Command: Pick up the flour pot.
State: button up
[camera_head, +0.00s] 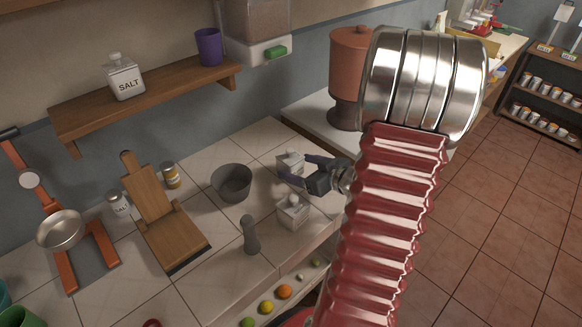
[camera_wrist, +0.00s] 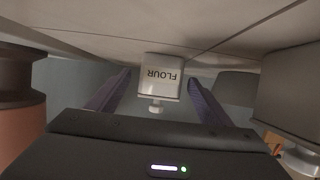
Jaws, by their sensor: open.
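The flour pot (camera_wrist: 161,78) is a white square pot with a round-knobbed lid. Its FLOUR label reads upside down in the wrist view. It stands on the tiled counter. In the head view the flour pot (camera_head: 289,161) is partly hidden by my gripper (camera_head: 300,169). My gripper is open and points left towards the pot. In the wrist view the pot shows between the two dark fingers, with a gap visible at each side. I cannot tell how far the fingertips reach along it.
A similar white pot (camera_head: 293,212) stands close by on the near side; its label is unreadable. A grey bowl (camera_head: 232,183) is left of the flour pot. A terracotta dispenser (camera_head: 349,75) stands behind. A grey shaker (camera_head: 250,237) and several fruits (camera_head: 284,291) are nearer the front edge.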

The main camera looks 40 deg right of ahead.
aim_at(297, 167)
jog(key=shift+x, duration=1.85)
jog(key=shift+c, duration=0.3)
jog(key=c, duration=1.3)
